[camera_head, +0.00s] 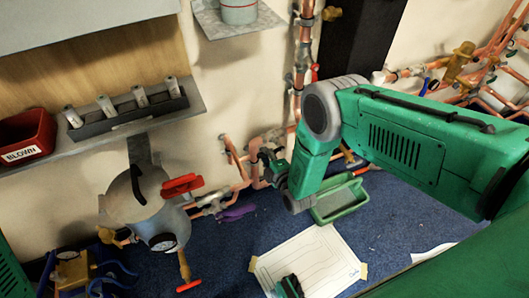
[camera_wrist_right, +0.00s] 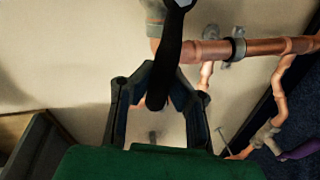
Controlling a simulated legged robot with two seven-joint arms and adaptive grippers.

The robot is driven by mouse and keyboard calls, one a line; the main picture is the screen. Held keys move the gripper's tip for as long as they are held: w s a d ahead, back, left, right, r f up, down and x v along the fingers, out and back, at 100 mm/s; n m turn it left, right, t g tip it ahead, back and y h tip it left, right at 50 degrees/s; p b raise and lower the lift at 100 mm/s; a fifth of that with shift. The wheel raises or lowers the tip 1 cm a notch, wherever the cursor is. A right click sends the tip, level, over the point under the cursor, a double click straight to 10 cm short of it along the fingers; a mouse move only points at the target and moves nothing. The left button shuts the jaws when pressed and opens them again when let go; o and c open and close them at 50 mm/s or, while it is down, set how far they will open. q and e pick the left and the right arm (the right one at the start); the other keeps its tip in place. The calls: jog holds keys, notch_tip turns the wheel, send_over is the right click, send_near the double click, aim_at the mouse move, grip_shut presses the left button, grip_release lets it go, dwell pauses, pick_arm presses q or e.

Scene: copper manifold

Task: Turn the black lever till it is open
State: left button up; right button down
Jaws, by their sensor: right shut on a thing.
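The black lever (camera_wrist_right: 172,45) hangs down in the right wrist view from a fitting on the copper pipe. Its lower end lies between the two fingers of my right gripper (camera_wrist_right: 158,84), which is shut on it. In the head view my right gripper (camera_head: 270,167) is at the copper pipes low on the wall, left of my green right forearm. The lever is too small and covered there to make out.
Copper pipes (camera_wrist_right: 262,47) run right of the lever. A green tray (camera_head: 341,203) lies on the blue floor below my right wrist. A grey tank with a red handle (camera_head: 182,185) stands left. A white sheet (camera_head: 312,262) lies in front.

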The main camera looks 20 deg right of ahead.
jog(key=shift+s+f+n, duration=0.15)
jog(key=shift+f+n, duration=0.15)
jog(key=shift+f, duration=0.25)
jog(key=shift+f+h+b, duration=0.15)
jog(key=shift+h+b, duration=0.15)
pick_arm(q)
jog(key=shift+a+f+b, duration=0.15)
jog(key=shift+f+b, duration=0.2)
jog(key=shift+f, duration=0.4)
pick_arm(e)
jog(key=shift+s+a+f+n, duration=0.1)
jog(key=shift+f+n, duration=0.3)
jog(key=shift+n, duration=0.4)
pick_arm(q)
jog(key=shift+a, duration=0.15)
pick_arm(e)
jog(key=shift+a, duration=0.1)
jog(key=c, duration=1.5)
grip_release()
jog(key=shift+o, duration=0.2)
jog(key=shift+r, duration=0.1)
pick_arm(q)
jog(key=shift+s, duration=0.1)
pick_arm(e)
jog(key=s+r, duration=0.2)
jog(key=s, duration=0.9)
jog(key=shift+s+d, duration=0.2)
jog(key=shift+s, duration=0.1)
